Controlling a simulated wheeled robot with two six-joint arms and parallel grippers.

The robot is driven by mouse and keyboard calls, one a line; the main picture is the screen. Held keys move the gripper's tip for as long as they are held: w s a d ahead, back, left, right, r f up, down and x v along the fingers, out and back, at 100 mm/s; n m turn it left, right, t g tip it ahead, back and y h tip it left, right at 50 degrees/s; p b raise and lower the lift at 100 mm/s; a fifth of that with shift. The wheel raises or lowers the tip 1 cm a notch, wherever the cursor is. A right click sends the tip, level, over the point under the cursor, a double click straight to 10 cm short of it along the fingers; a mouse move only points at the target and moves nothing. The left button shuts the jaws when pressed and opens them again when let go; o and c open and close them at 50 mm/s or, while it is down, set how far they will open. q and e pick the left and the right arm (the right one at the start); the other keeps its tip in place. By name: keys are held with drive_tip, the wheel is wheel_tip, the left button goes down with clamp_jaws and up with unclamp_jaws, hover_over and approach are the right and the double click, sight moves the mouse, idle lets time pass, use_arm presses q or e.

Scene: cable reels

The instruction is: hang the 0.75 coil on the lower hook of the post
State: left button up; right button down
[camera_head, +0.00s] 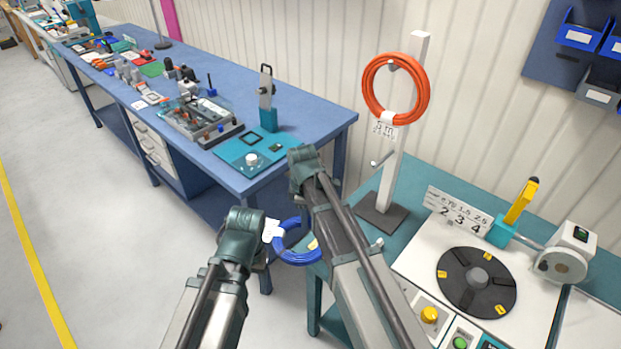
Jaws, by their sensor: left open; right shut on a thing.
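A blue coil (297,257) with a white tag (271,230) is in the air between my two arms, off the near edge of the teal table. Its right part is hidden behind my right arm, and the tag's print is unreadable. My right gripper holds the coil behind that arm; its fingers are hidden. My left gripper is hidden behind my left arm, near the coil's left side. The white post (399,150) stands on a dark base plate (382,216). Its lower hook (383,158) sticks out to the left and is empty. An orange coil (371,92) hangs on the upper hook.
The teal table (424,174) carries a dark round turntable (477,283), a number plate (458,212) and a yellow-handled tool (522,201). A blue workbench (310,108) with many parts stands to the left. A floor gap separates bench and table.

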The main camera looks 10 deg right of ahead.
drive_tip(key=w+d+n+t+h+b, duration=0.2)
drive_tip(key=d+n+h+b, duration=0.35)
drive_tip(key=d+h, duration=0.3)
wheel_tip(320, 180, up, 10)
drive_tip(key=w+n+t+h+b, duration=0.2)
drive_tip(key=n+t+h+b, duration=0.2)
drive_tip(key=t, duration=0.4)
drive_tip(key=shift+r+t+h+b, duration=0.15)
drive_tip(key=shift+t+h+b, duration=0.25)
drive_tip(key=shift+h+b, duration=0.45)
drive_tip(key=shift+w, duration=0.15)
